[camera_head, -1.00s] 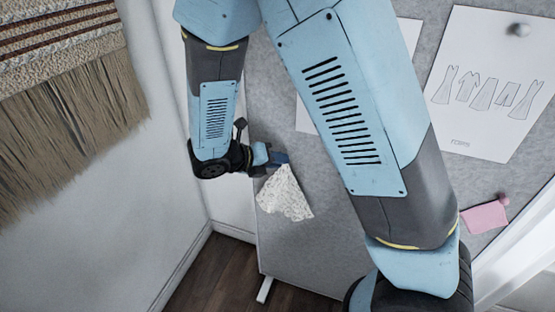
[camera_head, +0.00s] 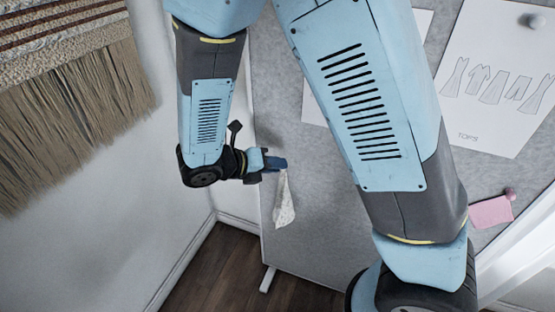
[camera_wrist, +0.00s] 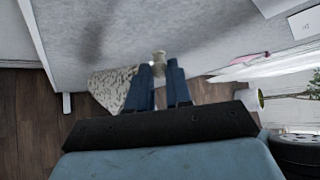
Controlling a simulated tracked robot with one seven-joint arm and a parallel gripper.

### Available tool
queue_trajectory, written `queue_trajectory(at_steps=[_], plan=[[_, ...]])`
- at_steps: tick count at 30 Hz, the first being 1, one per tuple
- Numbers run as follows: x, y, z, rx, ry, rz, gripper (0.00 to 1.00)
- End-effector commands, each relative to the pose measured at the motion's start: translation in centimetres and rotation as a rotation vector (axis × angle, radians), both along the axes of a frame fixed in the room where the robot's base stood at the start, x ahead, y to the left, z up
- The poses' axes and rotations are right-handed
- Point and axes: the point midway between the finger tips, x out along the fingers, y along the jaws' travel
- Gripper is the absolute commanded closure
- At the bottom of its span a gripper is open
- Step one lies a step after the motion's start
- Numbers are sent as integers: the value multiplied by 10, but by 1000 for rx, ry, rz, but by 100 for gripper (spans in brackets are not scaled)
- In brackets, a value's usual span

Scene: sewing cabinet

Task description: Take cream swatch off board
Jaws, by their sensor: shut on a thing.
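The cream swatch (camera_head: 284,200) is a pale, speckled cloth that hangs down in narrow folds from my gripper (camera_head: 279,164). My gripper is shut on its upper part, in front of the grey board (camera_head: 320,210). In the wrist view the swatch (camera_wrist: 110,88) spreads out to the left of the blue fingers of my gripper (camera_wrist: 163,66), and a bunched bit of it shows between the fingertips. Whether any of the swatch still touches the board, I cannot tell.
A pink swatch (camera_head: 491,211) is pinned low on the board's right. A paper with clothing drawings (camera_head: 490,120) is pinned above it. A fringed woven hanging (camera_head: 75,120) is on the white wall at left. My arm hides the board's middle.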

Motion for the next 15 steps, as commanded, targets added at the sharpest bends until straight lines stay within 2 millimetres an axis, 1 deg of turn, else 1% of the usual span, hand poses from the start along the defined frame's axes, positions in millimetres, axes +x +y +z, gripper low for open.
queue_trajectory(at_steps=[15], plan=[[-36,16,0,0,1,1,100]])
